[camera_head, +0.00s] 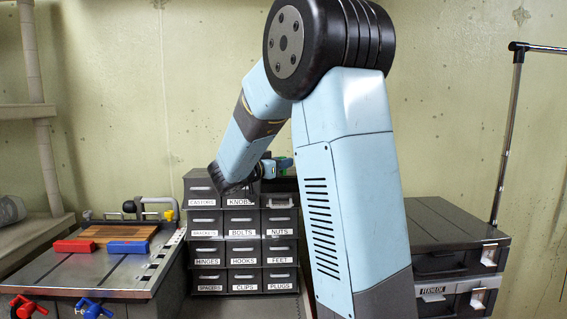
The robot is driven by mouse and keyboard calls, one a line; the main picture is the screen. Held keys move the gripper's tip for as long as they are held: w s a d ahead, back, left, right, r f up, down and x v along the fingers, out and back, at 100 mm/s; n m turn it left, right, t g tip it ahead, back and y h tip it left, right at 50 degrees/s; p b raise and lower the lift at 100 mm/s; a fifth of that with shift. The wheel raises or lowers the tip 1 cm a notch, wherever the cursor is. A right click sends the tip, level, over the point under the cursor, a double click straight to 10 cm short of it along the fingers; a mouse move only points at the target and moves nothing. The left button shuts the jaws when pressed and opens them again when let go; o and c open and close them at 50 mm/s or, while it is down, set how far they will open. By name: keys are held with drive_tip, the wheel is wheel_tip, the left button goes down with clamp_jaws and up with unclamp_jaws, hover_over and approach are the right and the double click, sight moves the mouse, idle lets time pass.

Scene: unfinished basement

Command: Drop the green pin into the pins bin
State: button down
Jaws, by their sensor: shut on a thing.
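A grey cabinet of small labelled drawers (240,249) stands against the wall, left of my arm's upright link. I cannot read a PINS label; the top right compartment (279,201) shows no clear label. My gripper (276,167) is small and partly hidden behind my forearm, near the cabinet's top right. It is shut on a small green thing (285,162), which looks like the green pin. I cannot tell its exact height over the cabinet.
Dark cases (445,235) are stacked on the right beside a metal pole (508,140). A shelf (25,112) stands far left.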

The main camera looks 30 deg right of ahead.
drive_tip(key=c, duration=0.9)
unclamp_jaws()
drive_tip(key=v, duration=1.4)
drive_tip(key=shift+w+d, duration=0.1)
